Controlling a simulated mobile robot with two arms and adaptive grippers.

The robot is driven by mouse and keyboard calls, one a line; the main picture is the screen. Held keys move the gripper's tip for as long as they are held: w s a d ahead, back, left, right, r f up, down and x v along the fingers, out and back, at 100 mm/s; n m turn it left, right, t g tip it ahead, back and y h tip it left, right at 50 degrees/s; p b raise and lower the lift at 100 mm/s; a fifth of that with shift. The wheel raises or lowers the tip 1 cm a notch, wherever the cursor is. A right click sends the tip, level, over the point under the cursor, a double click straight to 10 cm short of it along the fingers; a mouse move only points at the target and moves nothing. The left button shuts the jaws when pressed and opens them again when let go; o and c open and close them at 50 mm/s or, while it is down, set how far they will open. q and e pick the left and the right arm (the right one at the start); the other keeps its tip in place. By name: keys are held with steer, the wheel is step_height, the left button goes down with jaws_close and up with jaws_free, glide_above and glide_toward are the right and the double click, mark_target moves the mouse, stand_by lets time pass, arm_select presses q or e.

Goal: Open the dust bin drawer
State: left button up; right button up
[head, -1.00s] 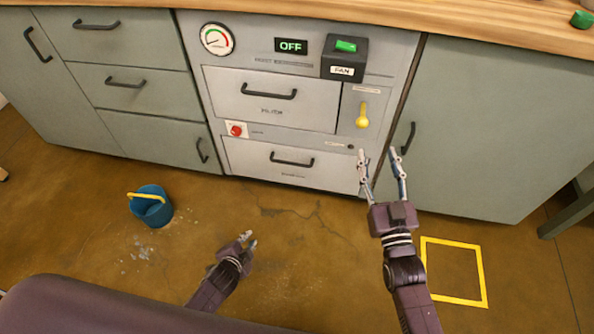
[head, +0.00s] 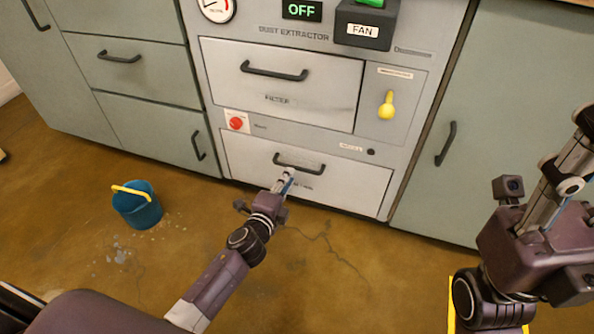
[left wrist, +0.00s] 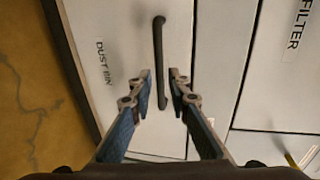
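The dust bin drawer (head: 345,182) is the light grey lower drawer of the dust extractor and is shut. Its dark bar handle (head: 312,168) also shows in the left wrist view (left wrist: 158,45), next to the words DUST BIN. My left gripper (head: 289,174) is at this handle. In the left wrist view its two fingers (left wrist: 160,76) are apart, one on each side of the handle bar; I cannot tell whether they touch it. My right gripper (head: 572,150) is raised at the right edge, partly cut off, and its finger gap is unclear.
Above are the filter drawer (head: 285,88), a red knob (head: 236,123), a yellow lever (head: 387,105) and the fan switch box (head: 366,24). The display (head: 302,10) reads OFF. A blue bucket (head: 140,212) stands on the floor at left. The floor before the drawer is otherwise clear.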

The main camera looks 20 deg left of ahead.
mark_target(295, 167)
arm_select(q)
steer(key=b+x, duration=0.2)
steer(key=x, duration=0.4)
steer(key=shift+w+f, duration=0.1)
steer(key=shift+w, duration=0.1)
steer(key=shift+c, duration=0.5)
jaws_close()
